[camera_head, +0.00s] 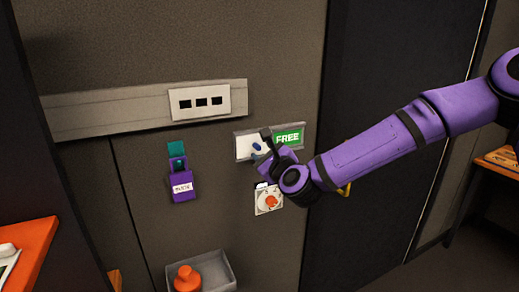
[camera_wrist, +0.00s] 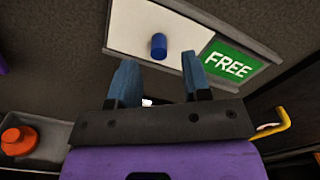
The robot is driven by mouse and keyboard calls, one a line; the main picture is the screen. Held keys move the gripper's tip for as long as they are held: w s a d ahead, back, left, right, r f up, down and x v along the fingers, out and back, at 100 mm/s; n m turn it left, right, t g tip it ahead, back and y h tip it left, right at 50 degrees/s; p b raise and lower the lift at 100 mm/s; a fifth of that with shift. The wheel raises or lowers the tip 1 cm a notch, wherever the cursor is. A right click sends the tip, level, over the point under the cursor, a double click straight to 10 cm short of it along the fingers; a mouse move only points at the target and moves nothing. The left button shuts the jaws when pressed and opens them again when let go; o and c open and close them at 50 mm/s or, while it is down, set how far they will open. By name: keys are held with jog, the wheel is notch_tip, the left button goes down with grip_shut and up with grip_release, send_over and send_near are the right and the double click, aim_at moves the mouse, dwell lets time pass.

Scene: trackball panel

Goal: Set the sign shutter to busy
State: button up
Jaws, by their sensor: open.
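The sign (camera_head: 272,140) is on the wall panel. Its white shutter (camera_head: 245,146) covers the left part, and the green part reading FREE (camera_head: 289,137) shows on the right. In the wrist view the white shutter (camera_wrist: 190,50) carries a blue knob (camera_wrist: 158,46), and the green FREE part (camera_wrist: 229,63) is to its right. My gripper (camera_wrist: 158,80) is open, with blue fingers apart, and the knob stands beyond the fingertips, between them in the picture. I cannot tell whether a finger touches the shutter. In the head view my gripper (camera_head: 262,147) is in front of the shutter and partly hides it.
Below the sign is an orange dial (camera_head: 270,201). A purple box (camera_head: 181,185) is to the left, and a white plate with dark square openings (camera_head: 200,103) is above. A grey tray (camera_head: 215,268) with an orange object (camera_head: 188,278) is below. A yellow handle (camera_wrist: 272,126) is at right.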

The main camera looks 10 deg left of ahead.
aim_at(259, 148)
jog(key=shift+x, duration=1.85)
jog(key=shift+s, duration=0.1)
jog(key=shift+c, duration=0.3)
grip_shut()
